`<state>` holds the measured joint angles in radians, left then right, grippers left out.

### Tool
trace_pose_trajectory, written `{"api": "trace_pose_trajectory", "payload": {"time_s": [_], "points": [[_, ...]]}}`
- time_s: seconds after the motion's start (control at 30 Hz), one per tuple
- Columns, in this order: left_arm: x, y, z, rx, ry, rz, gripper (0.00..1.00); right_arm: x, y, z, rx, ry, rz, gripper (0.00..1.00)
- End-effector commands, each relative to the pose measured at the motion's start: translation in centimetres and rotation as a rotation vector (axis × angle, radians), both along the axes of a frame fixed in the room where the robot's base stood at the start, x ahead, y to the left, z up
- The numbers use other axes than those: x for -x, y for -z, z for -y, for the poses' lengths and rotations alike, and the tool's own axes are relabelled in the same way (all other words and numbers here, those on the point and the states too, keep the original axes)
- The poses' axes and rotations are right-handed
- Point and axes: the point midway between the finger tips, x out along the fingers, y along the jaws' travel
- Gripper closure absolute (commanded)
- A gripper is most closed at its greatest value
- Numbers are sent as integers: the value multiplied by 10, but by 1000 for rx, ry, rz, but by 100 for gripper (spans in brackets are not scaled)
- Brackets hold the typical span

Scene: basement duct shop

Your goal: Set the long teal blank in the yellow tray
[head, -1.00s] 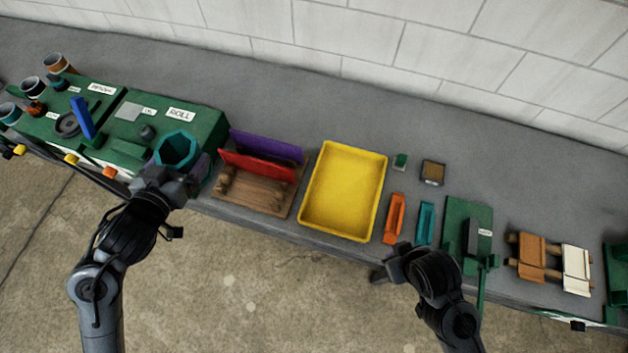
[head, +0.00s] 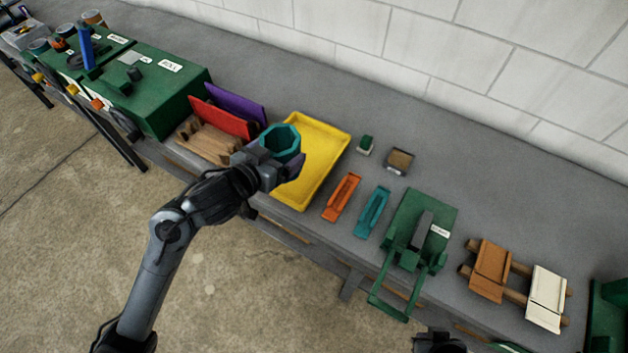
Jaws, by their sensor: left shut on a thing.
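A teal, hollow, many-sided piece (head: 281,139) is held in my left gripper (head: 268,168), which is shut on it. In the head view it overlaps the left part of the yellow tray (head: 322,130); its height above the tray is hard to judge. The tray's visible floor is empty; its left part is hidden behind the piece and gripper. A flat, long teal piece (head: 372,212) lies on the bench right of the tray, beside a similar orange one (head: 341,197). A dark part of my right arm (head: 436,343) shows at the bottom edge; its jaws cannot be made out.
A wooden rack (head: 207,140) with red (head: 218,119) and purple (head: 236,104) panels stands left of the tray. A green machine (head: 152,88) is farther left. A green fixture (head: 415,235) stands to the right. The bench behind the tray is clear.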

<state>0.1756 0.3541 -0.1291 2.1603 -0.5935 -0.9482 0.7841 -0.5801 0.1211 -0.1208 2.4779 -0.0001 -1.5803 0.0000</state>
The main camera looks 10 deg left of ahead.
Motion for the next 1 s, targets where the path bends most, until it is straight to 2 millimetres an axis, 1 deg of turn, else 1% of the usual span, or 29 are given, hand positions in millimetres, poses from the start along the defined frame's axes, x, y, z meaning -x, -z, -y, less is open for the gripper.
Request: {"api": "trace_pose_trajectory", "payload": {"time_s": [0.03,0.2,0.3,0.5,0.67,0.77,1.0], "points": [[-3,22,5,2,3,4,46,-1,28,-1,-4,1,2,100],[-11,46,16,0,9,3,46,-1,63,-2,-8,4,4,100],[-14,56,20,-2,10,4,46,-1,79,-2,-7,4,4,100],[-18,66,26,-6,14,4,46,-1,97,-2,-6,4,4,100],[-27,75,24,-7,14,4,46,-1,106,0,-1,1,4,100],[-40,85,16,-9,12,3,46,0,113,1,3,-2,3,100],[-82,114,-9,-8,11,2,46,0,130,2,6,-3,2,100]]}}
